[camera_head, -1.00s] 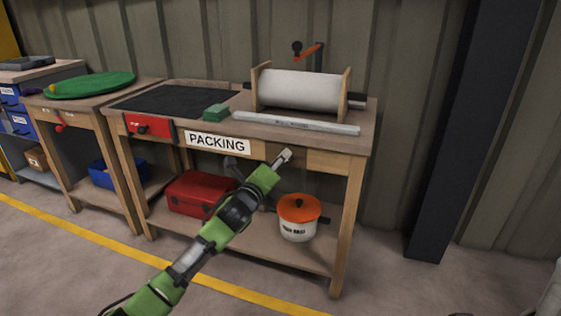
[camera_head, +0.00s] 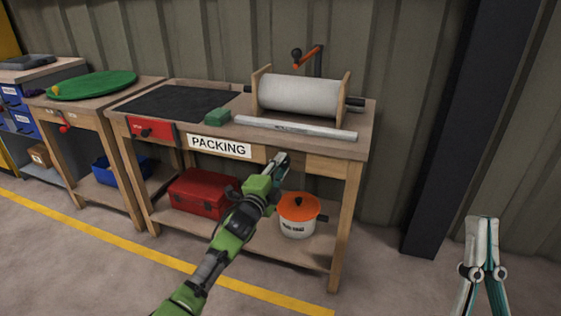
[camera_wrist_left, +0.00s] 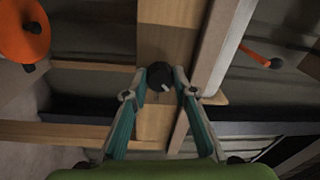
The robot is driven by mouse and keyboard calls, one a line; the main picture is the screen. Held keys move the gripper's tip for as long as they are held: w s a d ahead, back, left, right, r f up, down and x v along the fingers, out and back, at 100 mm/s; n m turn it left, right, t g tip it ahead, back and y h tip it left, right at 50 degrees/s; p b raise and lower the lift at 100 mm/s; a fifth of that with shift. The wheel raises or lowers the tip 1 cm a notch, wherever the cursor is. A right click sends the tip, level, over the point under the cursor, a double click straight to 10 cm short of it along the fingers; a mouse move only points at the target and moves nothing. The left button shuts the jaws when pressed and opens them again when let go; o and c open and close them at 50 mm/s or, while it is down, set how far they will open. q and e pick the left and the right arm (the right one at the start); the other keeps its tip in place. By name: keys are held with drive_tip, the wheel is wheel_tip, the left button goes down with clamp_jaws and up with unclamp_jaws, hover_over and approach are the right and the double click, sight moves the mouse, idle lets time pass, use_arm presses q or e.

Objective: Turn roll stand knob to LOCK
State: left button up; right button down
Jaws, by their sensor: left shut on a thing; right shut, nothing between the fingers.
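A black knob (camera_wrist_left: 160,75) with a short white mark on it sits on the wooden front of the packing bench (camera_head: 326,148), in the left wrist view. My left gripper (camera_wrist_left: 161,86) is shut on this knob, one finger on each side. In the head view, my left gripper (camera_head: 282,161) is at the bench's front edge, right of the PACKING label, and hides the knob. I cannot read any LOCK marking. The roll stand with its white roll (camera_head: 300,94) stands on the bench top above. My right gripper (camera_head: 482,222) is shut and empty at the lower right, away from the bench.
A long pale bar (camera_head: 295,129) lies along the bench's front edge, beside a green block (camera_head: 217,116). An orange-lidded pot (camera_head: 298,222) and a red toolbox (camera_head: 202,194) sit on the lower shelf. A dark column (camera_head: 470,125) stands right of the bench.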

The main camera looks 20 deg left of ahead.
use_arm(q)
drive_tip(key=n+p, duration=0.2)
drive_tip(key=n, duration=0.2)
drive_tip(key=shift+n, duration=0.4)
drive_tip(key=n+y+p, duration=0.1)
drive_tip(key=n+p, duration=0.1)
drive_tip(key=n, duration=0.2)
drive_tip(key=shift+f+n, duration=0.1)
drive_tip(key=shift+n, duration=0.2)
use_arm(e)
drive_tip(key=w+f+g+h, duration=0.2)
drive_tip(key=f+g, duration=0.4)
drive_tip(key=f, duration=0.4)
drive_tip(key=w+f+g+h, duration=0.2)
drive_tip(key=w+f+g, duration=0.3)
drive_tip(key=f, duration=0.6)
drive_tip(key=shift+w+d+g, duration=0.15)
drive_tip(key=shift+d+g, duration=0.25)
drive_tip(key=shift+g, duration=0.1)
drive_tip(key=shift+f, duration=0.1)
use_arm(q)
drive_tip(key=o, duration=1.1)
